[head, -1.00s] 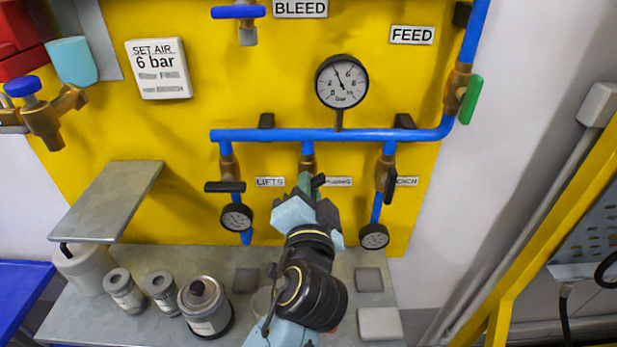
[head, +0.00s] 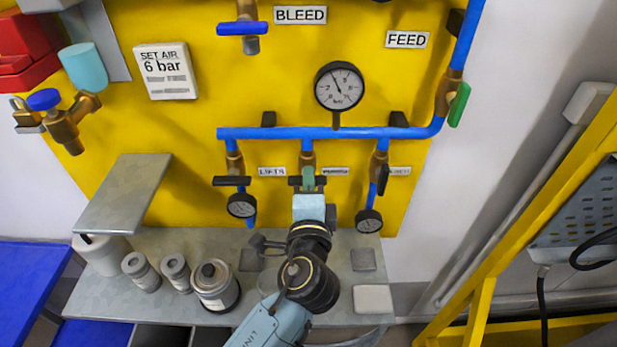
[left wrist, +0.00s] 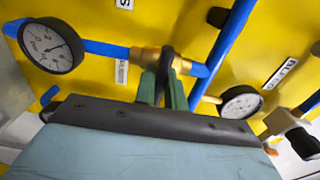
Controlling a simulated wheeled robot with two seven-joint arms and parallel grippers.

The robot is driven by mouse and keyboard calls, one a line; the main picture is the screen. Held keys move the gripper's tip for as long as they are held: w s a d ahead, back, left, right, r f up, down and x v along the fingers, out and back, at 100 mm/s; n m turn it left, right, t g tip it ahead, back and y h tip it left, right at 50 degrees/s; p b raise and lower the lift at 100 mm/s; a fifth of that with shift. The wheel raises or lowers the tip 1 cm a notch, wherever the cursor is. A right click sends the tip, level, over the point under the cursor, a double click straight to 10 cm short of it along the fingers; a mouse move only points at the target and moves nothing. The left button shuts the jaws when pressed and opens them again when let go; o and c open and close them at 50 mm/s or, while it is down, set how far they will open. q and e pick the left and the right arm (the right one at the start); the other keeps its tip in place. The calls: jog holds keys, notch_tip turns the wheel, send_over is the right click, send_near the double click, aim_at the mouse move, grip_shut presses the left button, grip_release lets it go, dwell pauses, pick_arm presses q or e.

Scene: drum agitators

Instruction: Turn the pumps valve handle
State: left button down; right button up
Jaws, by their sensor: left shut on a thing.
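The pumps valve is the middle brass valve (head: 307,159) below the blue pipe, beside a small label (head: 335,171). Its black handle (head: 293,181) lies level, crosswise to the branch, with its ends showing on both sides of my fingers. My left gripper (head: 308,178) comes up from below and is shut on this handle. In the left wrist view the green fingers (left wrist: 163,88) stand on both sides of the black handle (left wrist: 165,66), in front of the brass body (left wrist: 145,57). My right gripper is not in view.
The LIFTS valve handle (head: 231,181) is level on the left; the right valve's handle (head: 383,181) points down. Small gauges (head: 241,205) (head: 369,220) hang beside my left gripper. Several canisters (head: 215,285) stand on the grey shelf (head: 110,295). A yellow frame (head: 520,225) is at right.

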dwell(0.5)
pick_arm(q)
jog(key=c, duration=1.5)
grip_release()
jog(key=shift+o, duration=0.2)
